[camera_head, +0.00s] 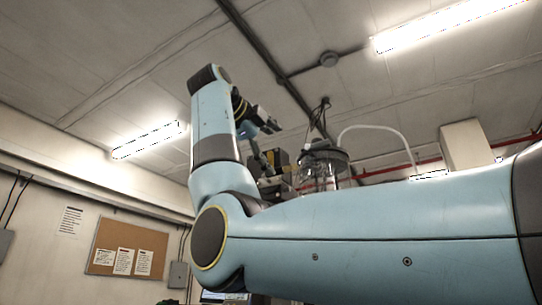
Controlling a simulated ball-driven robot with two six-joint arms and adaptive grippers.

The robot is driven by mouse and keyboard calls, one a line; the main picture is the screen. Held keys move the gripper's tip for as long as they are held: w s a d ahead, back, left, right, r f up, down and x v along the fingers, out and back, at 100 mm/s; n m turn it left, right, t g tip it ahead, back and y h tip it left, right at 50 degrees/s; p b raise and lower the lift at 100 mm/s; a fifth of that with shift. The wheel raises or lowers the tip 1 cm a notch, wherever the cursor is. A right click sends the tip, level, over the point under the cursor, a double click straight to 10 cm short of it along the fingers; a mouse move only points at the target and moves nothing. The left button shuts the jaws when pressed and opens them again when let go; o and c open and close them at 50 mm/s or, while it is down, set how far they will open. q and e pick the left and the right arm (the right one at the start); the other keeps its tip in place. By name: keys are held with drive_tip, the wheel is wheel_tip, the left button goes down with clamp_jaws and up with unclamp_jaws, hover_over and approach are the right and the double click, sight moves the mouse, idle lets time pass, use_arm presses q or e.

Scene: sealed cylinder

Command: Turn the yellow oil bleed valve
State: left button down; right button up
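A clear cylinder with a dark lid (322,165) stands behind my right forearm, and its lower part is hidden by the arm. Beside it on the left is a dark machine block (275,160) with a small yellowish patch. I cannot make out a yellow oil bleed valve for certain. My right arm comes in from the right and bends up at the left. Its gripper (264,127) is above and left of the cylinder, apart from it. It is small and dark, and I cannot tell how far its fingers are apart. My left gripper is not in view.
A white curved pipe (378,130) arches right of the cylinder. A dark cable (320,115) rises above the lid. A red pipe (405,167) runs along the back wall. A cork board (127,249) hangs at the lower left. My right arm blocks much of the lower view.

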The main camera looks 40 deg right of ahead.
drive_tip(key=shift+t+h, duration=0.5)
drive_tip(key=shift+h, duration=0.2)
wheel_tip(320, 180, up, 7)
drive_tip(key=shift+w+f, duration=0.1)
drive_tip(key=shift+f, duration=0.05)
wheel_tip(320, 180, down, 5)
drive_tip(key=g+y, duration=0.2)
drive_tip(key=s+a+b, duration=0.1)
drive_tip(key=s+a, duration=0.5)
drive_tip(key=a, duration=0.6)
drive_tip(key=shift+a+f, duration=0.3)
